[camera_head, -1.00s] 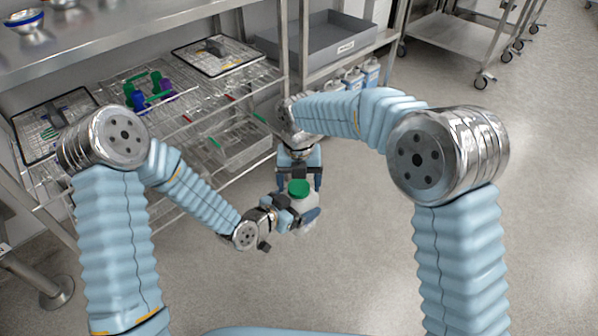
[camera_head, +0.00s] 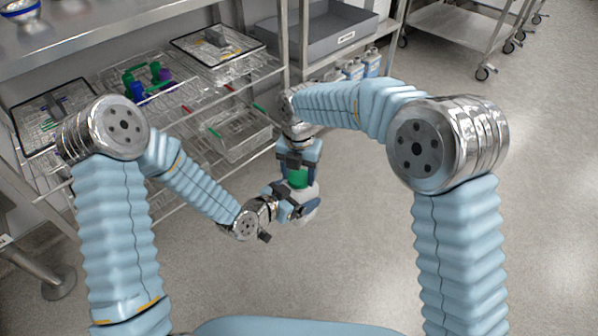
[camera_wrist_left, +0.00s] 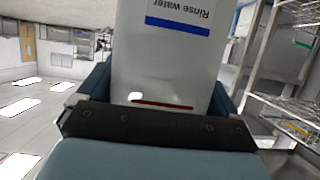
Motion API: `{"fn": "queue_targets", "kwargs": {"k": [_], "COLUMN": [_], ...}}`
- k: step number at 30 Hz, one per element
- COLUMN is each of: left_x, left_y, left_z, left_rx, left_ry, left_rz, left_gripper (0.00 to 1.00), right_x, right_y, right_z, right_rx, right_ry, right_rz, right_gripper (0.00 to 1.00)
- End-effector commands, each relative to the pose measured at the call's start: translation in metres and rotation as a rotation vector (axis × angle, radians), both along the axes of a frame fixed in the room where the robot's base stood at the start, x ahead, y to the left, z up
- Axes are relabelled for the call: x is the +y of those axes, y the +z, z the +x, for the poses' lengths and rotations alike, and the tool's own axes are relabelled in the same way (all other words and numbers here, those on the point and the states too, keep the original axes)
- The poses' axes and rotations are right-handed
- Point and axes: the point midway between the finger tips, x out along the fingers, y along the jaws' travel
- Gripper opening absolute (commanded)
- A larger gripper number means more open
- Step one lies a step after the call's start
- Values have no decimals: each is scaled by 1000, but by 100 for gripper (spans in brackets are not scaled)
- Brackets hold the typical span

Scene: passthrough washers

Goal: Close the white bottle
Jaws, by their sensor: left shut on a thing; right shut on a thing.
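The white bottle (camera_head: 306,192) is held upright in the air by my left gripper (camera_head: 297,204), which is shut around its body. In the left wrist view the bottle (camera_wrist_left: 170,70) shows a blue stripe and the words "Rinse water" upside down. My right gripper (camera_head: 298,171) comes from above and is shut on the green cap (camera_head: 298,178). The cap is at the top of the bottle. The fingers partly cover the cap and the bottle's neck, so I cannot tell how far the cap is screwed on.
Wire shelves with a mesh basket (camera_head: 238,138) and trays (camera_head: 216,45) stand behind and left of the bottle. A grey bin (camera_head: 325,35) and several white-and-blue containers (camera_head: 371,64) are on the rack behind. A steel cart (camera_head: 455,35) stands at the back right. The floor at right is clear.

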Motion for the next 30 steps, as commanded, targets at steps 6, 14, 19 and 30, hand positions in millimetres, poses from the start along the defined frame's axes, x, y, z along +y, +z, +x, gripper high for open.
{"fn": "queue_targets", "kwargs": {"k": [6,14,19,30], "left_x": [0,0,0,0], "left_y": [0,0,0,0], "left_z": [0,0,0,0], "left_rx": [0,0,0,0], "left_ry": [0,-1,-1,0], "left_rz": [0,0,0,0], "left_gripper": [8,8,8,8], "right_x": [0,0,0,0], "right_y": [0,-1,-1,-1], "right_z": [0,0,0,0], "right_rx": [-1,-1,-1,1], "right_ry": [-661,-1267,-1368,-1366], "right_rz": [0,0,0,-1], "right_gripper": [21,21,21,79]}}
